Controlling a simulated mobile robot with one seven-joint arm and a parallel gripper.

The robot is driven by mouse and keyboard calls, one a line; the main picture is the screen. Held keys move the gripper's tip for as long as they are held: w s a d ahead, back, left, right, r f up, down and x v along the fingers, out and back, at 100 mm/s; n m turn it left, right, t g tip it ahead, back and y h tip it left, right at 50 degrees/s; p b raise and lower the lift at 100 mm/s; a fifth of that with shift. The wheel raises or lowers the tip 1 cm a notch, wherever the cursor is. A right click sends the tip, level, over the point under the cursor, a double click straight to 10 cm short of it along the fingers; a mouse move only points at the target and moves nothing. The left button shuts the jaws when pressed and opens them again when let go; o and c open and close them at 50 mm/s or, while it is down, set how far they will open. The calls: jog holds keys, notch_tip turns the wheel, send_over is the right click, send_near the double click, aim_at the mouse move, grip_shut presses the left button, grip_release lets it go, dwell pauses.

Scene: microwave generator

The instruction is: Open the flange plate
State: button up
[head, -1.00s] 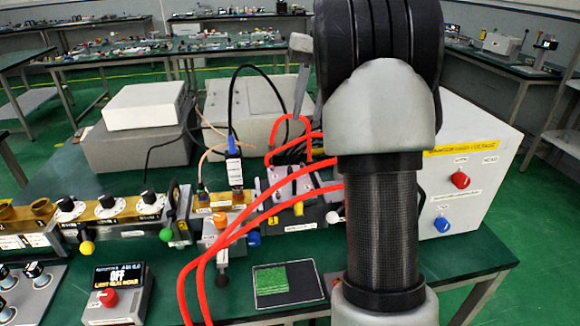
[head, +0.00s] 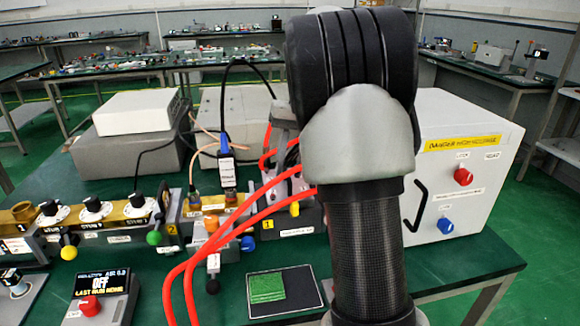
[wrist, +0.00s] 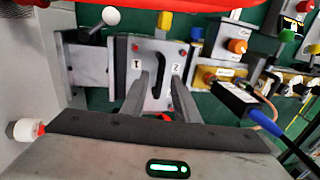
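A grey metal plate (wrist: 150,62) marked 1 and 2, with a black handle-like strip between the marks, shows in the wrist view. It looks like the flange plate. My gripper (wrist: 159,84) is open in front of it. Its two fingers are apart and point at the plate, one to each side of the strip's lower end. In the head view my arm hides most of this spot and my gripper.
Red hoses (head: 232,218) loop in front of the waveguide row on the green bench (head: 432,262). A white high-voltage box (head: 470,120) stands right of my arm. A black pad with a green block (head: 266,287) lies at the front. A blue connector (wrist: 238,96) is right of the fingers.

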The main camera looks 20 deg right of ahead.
jog(key=shift+c, duration=0.4)
grip_shut()
jog(key=shift+r, duration=0.1)
